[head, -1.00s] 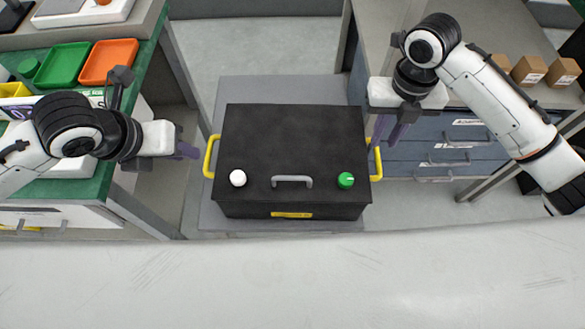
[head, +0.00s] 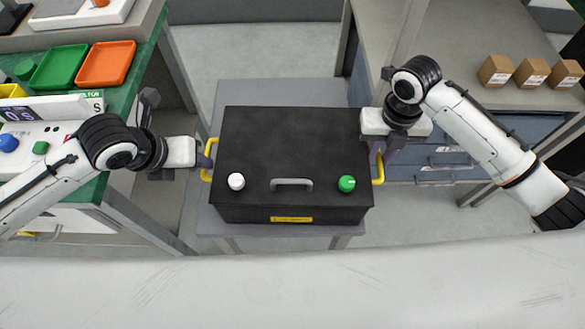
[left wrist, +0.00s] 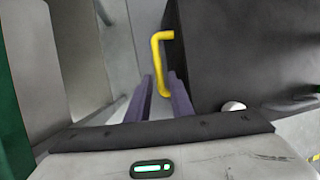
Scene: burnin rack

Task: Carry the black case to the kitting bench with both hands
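The black case (head: 290,150) sits flat and closed on a grey stand (head: 262,92), with a grey lid handle and yellow handles on its sides. My left gripper (head: 207,158) is at the left yellow handle (head: 206,172). In the left wrist view, its two purple fingers (left wrist: 161,95) stand apart with the yellow handle bar (left wrist: 157,62) between them. My right gripper (head: 379,151) is at the right yellow handle (head: 379,170), covering its upper part. Whether its fingers are closed on the handle is unclear. I cannot tell which bench is the kitting bench.
A green-topped bench (head: 150,60) with a green tray (head: 60,66), an orange tray (head: 106,64) and a display box stands at left. A grey bench (head: 455,70) with blue drawers and brown boxes (head: 531,72) is at right. Floor shows behind the stand.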

